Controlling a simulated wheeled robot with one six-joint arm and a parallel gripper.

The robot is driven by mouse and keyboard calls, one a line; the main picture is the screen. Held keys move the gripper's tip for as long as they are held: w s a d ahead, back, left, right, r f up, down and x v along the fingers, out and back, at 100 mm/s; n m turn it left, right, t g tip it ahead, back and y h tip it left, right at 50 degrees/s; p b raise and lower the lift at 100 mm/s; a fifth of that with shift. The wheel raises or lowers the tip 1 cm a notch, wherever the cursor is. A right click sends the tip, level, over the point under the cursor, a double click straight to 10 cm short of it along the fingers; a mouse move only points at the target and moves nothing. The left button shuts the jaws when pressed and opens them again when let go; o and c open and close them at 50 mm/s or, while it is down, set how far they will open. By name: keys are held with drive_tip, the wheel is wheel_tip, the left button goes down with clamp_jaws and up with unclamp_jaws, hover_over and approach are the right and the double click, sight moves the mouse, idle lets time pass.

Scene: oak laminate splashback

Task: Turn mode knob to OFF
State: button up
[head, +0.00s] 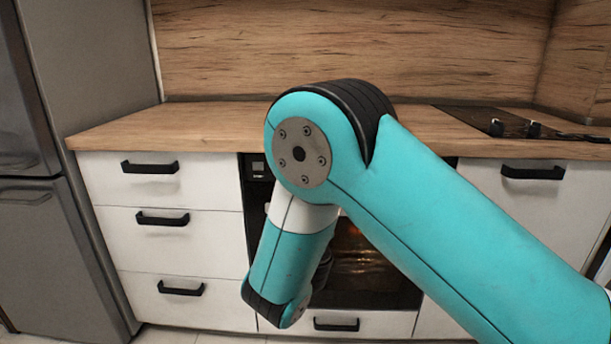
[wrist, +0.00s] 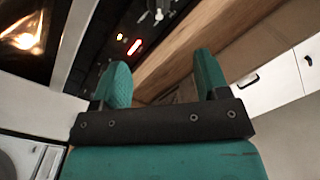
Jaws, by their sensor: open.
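My gripper (wrist: 163,82) shows in the wrist view with its two teal fingers apart and nothing between them. Past the fingertips is the dark oven control panel (wrist: 103,52), tilted in this view. A knob-like silver and dark shape (wrist: 152,12) sits at the panel's top edge in view, apart from the fingers. I cannot tell whether it is the mode knob or how it points. A red lit mark (wrist: 134,47) shows on the panel. In the head view my arm hides most of the oven (head: 385,270), its panel and the gripper's fingers.
The wooden countertop (head: 170,130) runs above the oven. White drawers (head: 165,230) with black handles stand left of it, and a grey fridge (head: 30,240) is at far left. A black cooktop (head: 480,120) is at right. The oven's glowing light (wrist: 25,38) shows in the wrist view.

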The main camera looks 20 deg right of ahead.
drive_tip(key=p+x, duration=0.8)
drive_tip(key=x, duration=0.8)
drive_tip(key=shift+d, duration=0.1)
drive_tip(key=c, duration=0.9)
